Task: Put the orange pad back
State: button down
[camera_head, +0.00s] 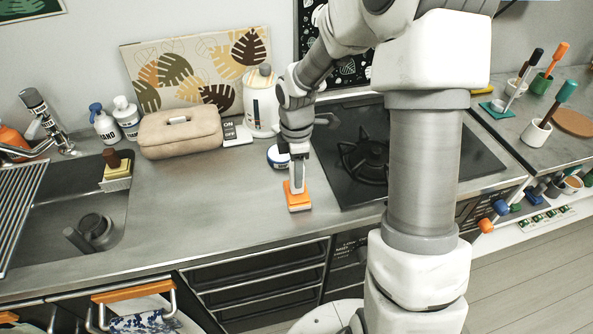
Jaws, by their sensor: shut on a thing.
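The orange pad (299,201) is at the front part of the steel counter, left of the black stove. It is a small orange block with a paler lower edge. My gripper (297,182) points down and is shut on the pad from above. I cannot tell whether the pad touches the counter or hangs just above it. A round blue and white thing (278,158) sits right behind my gripper, partly hidden by it.
The sink (70,215) is at left, with a yellow sponge (117,168) in a holder. The counter (215,220) left of the pad is clear. The stove (350,185) lies right.

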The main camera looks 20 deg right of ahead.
jog(key=shift+c, duration=2.2)
grip_release()
jog(key=shift+f, duration=0.1)
jog(key=shift+f+b, duration=0.25)
jog(key=shift+b, duration=0.2)
notch_tip(320, 180, up, 18)
jog(key=p, duration=0.2)
jog(key=s+r+m+t, duration=0.2)
jog(key=s+r+m, duration=0.1)
jog(key=s+m, duration=0.5)
jog(key=s+r+m+t, duration=0.3)
jog(key=s+m, duration=0.6)
jog(key=s, duration=0.3)
jog(key=shift+s+t, duration=0.15)
jog(key=shift+t, duration=0.15)
